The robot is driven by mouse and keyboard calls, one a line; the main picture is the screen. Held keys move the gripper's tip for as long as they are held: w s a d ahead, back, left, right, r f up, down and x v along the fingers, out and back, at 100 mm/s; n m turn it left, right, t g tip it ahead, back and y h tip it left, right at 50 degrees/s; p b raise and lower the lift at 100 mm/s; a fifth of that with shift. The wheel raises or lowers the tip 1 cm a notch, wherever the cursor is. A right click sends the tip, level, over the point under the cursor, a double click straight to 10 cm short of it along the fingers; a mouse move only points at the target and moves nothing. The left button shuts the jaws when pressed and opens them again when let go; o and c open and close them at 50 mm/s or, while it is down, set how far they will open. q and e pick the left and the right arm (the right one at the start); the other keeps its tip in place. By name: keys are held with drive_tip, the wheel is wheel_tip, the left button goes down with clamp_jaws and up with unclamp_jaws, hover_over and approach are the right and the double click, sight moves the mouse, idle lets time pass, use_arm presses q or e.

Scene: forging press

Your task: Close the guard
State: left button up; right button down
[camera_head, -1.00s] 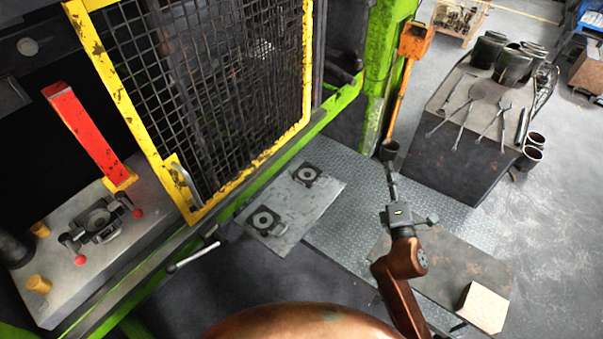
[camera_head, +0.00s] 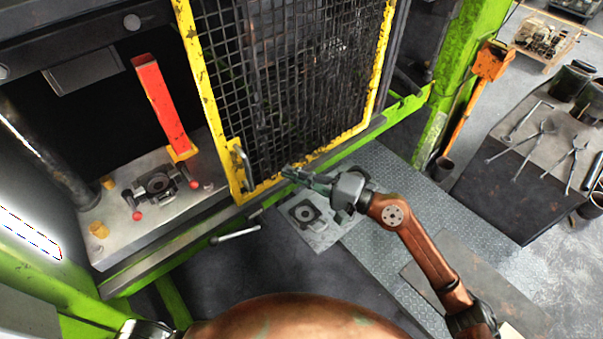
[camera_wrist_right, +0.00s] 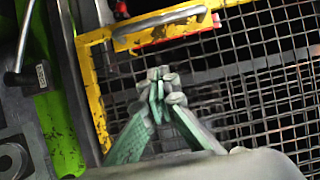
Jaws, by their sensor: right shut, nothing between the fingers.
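The guard (camera_head: 240,188) is a yellow-framed black mesh panel on the press. It covers the right part of the press opening, and the left part stands open. Its metal handle (camera_head: 245,163) is on the lower left of the frame. My right gripper (camera_head: 288,172) is shut and empty, in front of the guard's lower edge, to the right of the handle. In the right wrist view the gripper (camera_wrist_right: 158,84) points at the mesh and yellow frame, with the handle (camera_wrist_right: 158,20) beyond its fingertips. They look apart. My left gripper is not in view.
A lever (camera_head: 235,236) sticks out below the guard. A tool table (camera_head: 520,165) and an orange post box (camera_head: 492,60) stand to the right.

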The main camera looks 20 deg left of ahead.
sight(253, 159)
drive_tip(key=a, duration=0.1)
drive_tip(key=a+p, duration=0.1)
drive_tip(key=a, duration=0.1)
drive_tip(key=a+p, duration=0.1)
drive_tip(key=a, duration=0.1)
drive_tip(key=shift+w+a+r, duration=0.2)
drive_tip(key=shift+w, duration=0.15)
drive_tip(key=s+p, duration=0.1)
drive_tip(key=s+a+p, duration=0.1)
drive_tip(key=s, duration=0.1)
drive_tip(key=shift+s+a+f, duration=0.1)
drive_tip(key=shift+s+f, duration=0.05)
drive_tip(key=shift+f, duration=0.05)
